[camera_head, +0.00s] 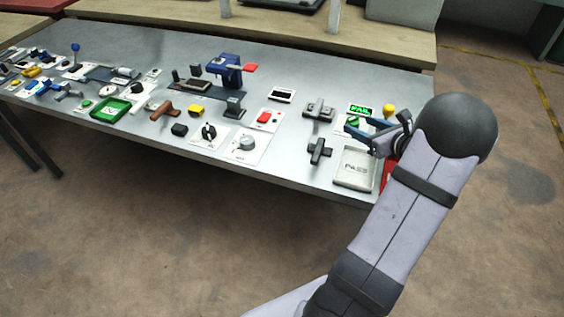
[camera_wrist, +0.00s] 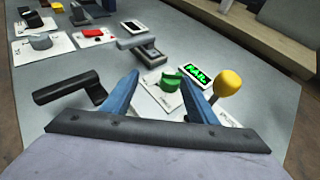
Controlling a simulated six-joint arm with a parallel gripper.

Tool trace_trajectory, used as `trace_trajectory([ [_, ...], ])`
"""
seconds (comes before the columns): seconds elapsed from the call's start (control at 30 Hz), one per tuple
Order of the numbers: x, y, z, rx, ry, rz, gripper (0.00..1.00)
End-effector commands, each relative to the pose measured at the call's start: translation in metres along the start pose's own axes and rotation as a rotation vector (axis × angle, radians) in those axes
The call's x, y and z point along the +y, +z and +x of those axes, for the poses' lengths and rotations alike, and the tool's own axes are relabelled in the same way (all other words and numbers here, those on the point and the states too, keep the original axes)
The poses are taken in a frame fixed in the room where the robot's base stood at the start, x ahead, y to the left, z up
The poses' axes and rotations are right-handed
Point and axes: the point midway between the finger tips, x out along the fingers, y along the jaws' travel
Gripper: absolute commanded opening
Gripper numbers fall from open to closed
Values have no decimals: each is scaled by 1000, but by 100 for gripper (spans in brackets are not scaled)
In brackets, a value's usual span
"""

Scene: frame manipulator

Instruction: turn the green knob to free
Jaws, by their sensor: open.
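The green knob (camera_wrist: 156,81) sits on a small white plate (camera_wrist: 172,101) and shows between my gripper's two blue fingers in the wrist view. My gripper (camera_wrist: 160,95) is open and empty, with one finger to each side of the knob in the picture. I cannot tell how far the fingertips are from it. In the head view my gripper (camera_head: 350,126) is over the table's right end, close by the knob (camera_head: 352,121), which is partly hidden by the fingers. The letters on the plate are too small to read.
A lit green FAIL display (camera_head: 361,109) is just behind the knob. A yellow ball-topped lever (camera_wrist: 228,83) stands close to the right finger. A black handle (camera_wrist: 70,88) is on the left. A PASS tray (camera_head: 355,168) lies in front. Several other controls fill the table (camera_head: 300,178) leftward.

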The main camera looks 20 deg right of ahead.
Motion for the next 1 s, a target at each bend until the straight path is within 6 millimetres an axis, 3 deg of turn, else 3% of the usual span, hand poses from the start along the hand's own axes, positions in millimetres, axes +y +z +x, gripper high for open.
trace_trajectory([
  [0.03,8,9,1,1,16,-22,53],
  [0.3,53,24,8,33,122,-135,53],
  [1.0,178,26,0,158,470,-474,53],
])
